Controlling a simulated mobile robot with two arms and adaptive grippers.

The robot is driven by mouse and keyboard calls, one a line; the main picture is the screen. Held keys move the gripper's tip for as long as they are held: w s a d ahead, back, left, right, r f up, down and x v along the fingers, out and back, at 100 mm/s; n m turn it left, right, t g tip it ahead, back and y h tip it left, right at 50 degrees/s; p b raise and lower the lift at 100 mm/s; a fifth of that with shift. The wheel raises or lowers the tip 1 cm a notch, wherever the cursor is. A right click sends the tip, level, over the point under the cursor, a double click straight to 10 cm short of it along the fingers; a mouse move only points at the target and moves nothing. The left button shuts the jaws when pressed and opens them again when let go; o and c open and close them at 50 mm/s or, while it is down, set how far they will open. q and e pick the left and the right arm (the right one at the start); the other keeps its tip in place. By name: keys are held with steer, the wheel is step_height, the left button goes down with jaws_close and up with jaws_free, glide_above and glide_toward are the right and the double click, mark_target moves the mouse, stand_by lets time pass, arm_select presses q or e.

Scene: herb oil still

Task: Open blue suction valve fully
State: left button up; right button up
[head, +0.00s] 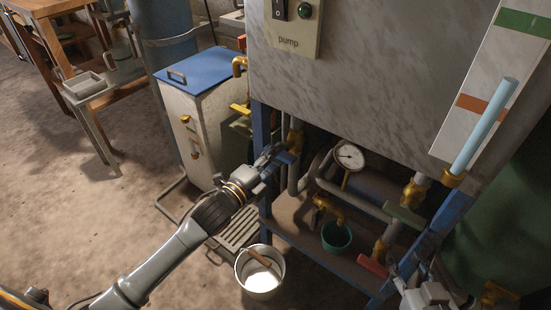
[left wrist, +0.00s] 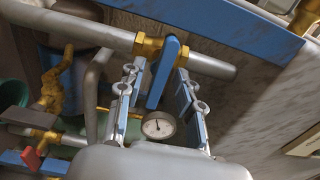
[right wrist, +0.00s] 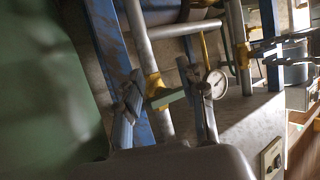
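The blue suction valve handle (left wrist: 163,72) sits on a brass valve body (left wrist: 148,45) on a grey pipe. The handle stands crosswise to the pipe. My left gripper (head: 274,158) is at this valve, under the marbled panel. In the left wrist view its two fingers stand on either side of the blue handle, with gaps visible, so it is open around it. Contact cannot be told. My right gripper (head: 408,272) is at the lower right, empty and open, with its fingers apart in the right wrist view. A green valve handle (right wrist: 168,98) shows beyond and between them.
A pressure gauge (head: 348,156) and brass tap (head: 328,208) are right of the left gripper. A red handle (head: 373,266) lies near the right gripper. A white bucket (head: 261,285) and a green cup (head: 336,238) stand below. Pipes and blue frame posts crowd the space.

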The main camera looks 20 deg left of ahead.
arm_select(q)
jaws_close()
stand_by(0.3)
